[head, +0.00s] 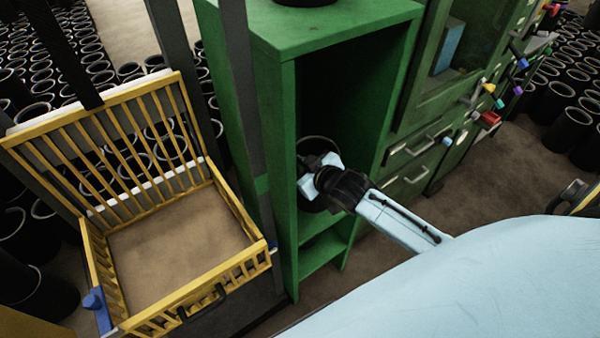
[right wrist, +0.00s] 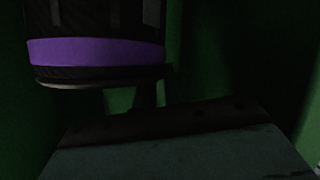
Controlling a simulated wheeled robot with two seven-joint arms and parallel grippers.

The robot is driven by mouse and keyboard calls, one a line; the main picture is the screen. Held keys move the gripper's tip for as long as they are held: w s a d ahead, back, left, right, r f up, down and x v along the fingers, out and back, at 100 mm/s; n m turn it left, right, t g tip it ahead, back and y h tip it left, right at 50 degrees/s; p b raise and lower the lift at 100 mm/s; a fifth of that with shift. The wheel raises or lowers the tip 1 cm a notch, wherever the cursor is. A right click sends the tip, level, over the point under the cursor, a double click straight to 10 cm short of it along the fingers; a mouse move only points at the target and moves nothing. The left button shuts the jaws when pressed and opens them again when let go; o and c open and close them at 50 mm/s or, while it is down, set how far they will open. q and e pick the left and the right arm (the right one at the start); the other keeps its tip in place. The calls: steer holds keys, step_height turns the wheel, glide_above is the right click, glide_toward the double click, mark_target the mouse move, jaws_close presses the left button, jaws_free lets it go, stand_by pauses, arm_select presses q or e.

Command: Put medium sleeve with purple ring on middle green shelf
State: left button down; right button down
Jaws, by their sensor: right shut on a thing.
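A black sleeve with a purple ring (right wrist: 95,53) fills the upper left of the right wrist view. In the head view this dark sleeve (head: 318,146) shows only partly behind my right gripper (head: 320,180), inside the green shelf unit (head: 283,130). My right gripper is shut on the sleeve. The sleeve looks upright, with its lower rim just below the purple ring. A lower green shelf (head: 322,250) shows beneath. My left gripper is not in view.
A yellow barred crate (head: 190,297) stands left of the shelf, with a dark grey post (head: 240,90) between them. A green cabinet (head: 425,140) with drawers and coloured knobs adjoins on the right. Another black sleeve (head: 305,2) stands on the unit's top.

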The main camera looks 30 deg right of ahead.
steer(key=shift+f+b, duration=0.4)
steer(key=shift+f, duration=1.2)
steer(key=c, duration=1.5)
jaws_free()
steer(key=shift+f, duration=0.15)
steer(key=p+v, duration=0.2)
steer(key=v, duration=1)
steer(key=shift+s+a, duration=0.1)
